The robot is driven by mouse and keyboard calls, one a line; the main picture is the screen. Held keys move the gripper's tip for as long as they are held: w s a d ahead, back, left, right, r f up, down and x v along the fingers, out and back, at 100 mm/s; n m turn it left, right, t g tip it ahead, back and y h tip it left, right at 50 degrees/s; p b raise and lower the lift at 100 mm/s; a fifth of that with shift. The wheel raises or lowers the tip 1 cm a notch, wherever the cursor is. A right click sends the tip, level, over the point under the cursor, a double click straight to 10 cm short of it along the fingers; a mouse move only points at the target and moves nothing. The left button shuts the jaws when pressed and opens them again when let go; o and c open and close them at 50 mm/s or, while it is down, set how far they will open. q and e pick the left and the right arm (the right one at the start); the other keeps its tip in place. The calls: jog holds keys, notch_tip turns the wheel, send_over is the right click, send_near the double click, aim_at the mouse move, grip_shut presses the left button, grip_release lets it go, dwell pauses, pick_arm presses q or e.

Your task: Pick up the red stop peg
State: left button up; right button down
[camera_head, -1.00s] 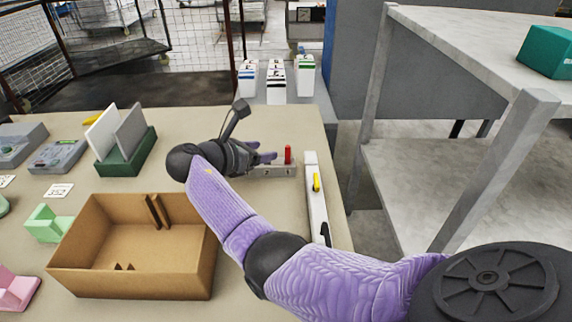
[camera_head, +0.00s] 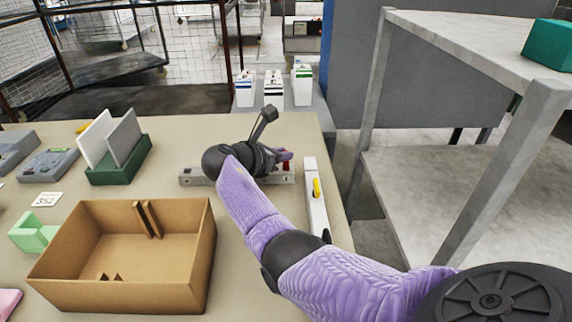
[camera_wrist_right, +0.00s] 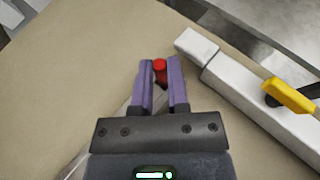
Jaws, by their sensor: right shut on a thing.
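The red stop peg (camera_wrist_right: 160,69) stands between the two purple fingers of my right gripper (camera_wrist_right: 162,80) in the right wrist view. The fingers are shut on it, and its red top shows at their tips. In the head view my right gripper (camera_head: 287,157) is at the right end of a grey metal bar (camera_head: 190,177) on the table. The peg (camera_head: 286,165) is mostly hidden by the fingers there. I cannot tell whether the peg is still seated in the bar. My left gripper is not in view.
A pale bar with a yellow handle (camera_head: 317,188) lies close to the right of the gripper, near the table edge. An open cardboard box (camera_head: 120,295) stands at the front left. A green holder with panels (camera_head: 120,165) and grey devices (camera_head: 48,167) are at the left.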

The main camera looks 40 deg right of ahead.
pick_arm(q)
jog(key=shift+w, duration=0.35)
